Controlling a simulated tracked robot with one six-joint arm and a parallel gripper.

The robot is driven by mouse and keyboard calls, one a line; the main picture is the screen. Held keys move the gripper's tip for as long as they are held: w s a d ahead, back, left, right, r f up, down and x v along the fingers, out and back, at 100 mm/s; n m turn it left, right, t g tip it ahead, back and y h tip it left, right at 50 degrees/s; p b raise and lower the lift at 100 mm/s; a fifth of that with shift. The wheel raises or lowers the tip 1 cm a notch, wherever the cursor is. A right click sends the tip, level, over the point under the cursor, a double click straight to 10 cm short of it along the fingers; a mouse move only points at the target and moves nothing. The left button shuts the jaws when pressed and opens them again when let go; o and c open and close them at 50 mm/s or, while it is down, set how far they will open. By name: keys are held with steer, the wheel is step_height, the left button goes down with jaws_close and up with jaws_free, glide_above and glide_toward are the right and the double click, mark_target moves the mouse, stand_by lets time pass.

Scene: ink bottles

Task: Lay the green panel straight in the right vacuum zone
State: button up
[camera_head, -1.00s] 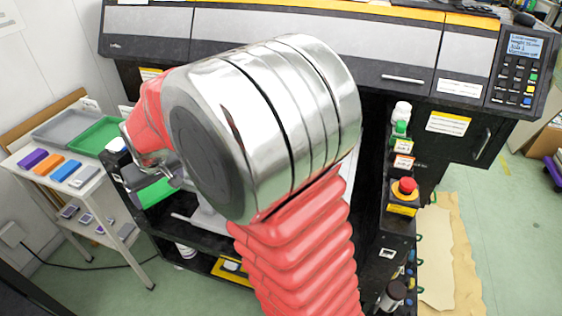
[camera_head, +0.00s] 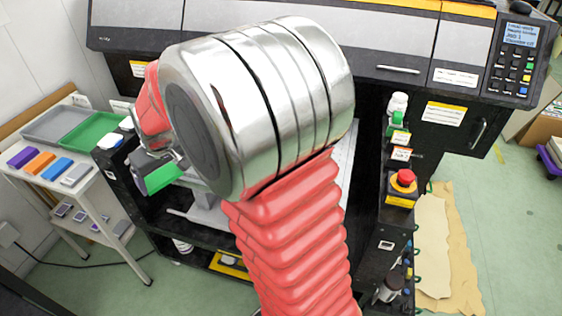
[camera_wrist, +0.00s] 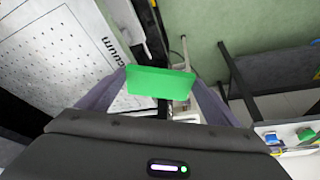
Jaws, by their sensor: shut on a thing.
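The green panel (camera_wrist: 160,83) is held between the two fingers of my gripper (camera_wrist: 158,88) in the wrist view. It also shows in the head view (camera_head: 163,178), left of my big metal arm joint, tilted in the picture. A white perforated plate (camera_wrist: 62,62) marked with lettering ending in "uum" lies below and to the left in the wrist view. The panel appears above its right edge, and I see no contact. In the head view my arm hides most of the printer bed, so I cannot tell its left and right zones.
The black printer (camera_head: 385,75) surrounds the bed. A side column carries a red stop button (camera_head: 403,178) and small bottles (camera_head: 397,104). At left a white cart holds a grey tray (camera_head: 42,124), a green tray (camera_head: 90,130) and several coloured blocks. Brown sheets lie on the floor at right.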

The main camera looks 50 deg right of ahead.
steer(key=s+d+r+n, duration=0.1)
steer(key=s+d, duration=0.4)
steer(key=d, duration=0.5)
steer(key=s+d+r+n+y, duration=0.1)
steer(key=s+d, duration=0.4)
steer(key=d, duration=0.6)
steer(key=s+d+r+n, duration=0.1)
steer(key=s+d+n, duration=0.2)
steer(key=d, duration=0.7)
steer(key=s, duration=0.2)
steer(key=shift+s+d+g+y, duration=0.25)
steer(key=shift+s+g+y, duration=0.05)
steer(key=shift+y, duration=0.1)
steer(key=shift+f, duration=0.1)
steer(key=shift+f, duration=3.05)
steer(key=shift+f, duration=1.85)
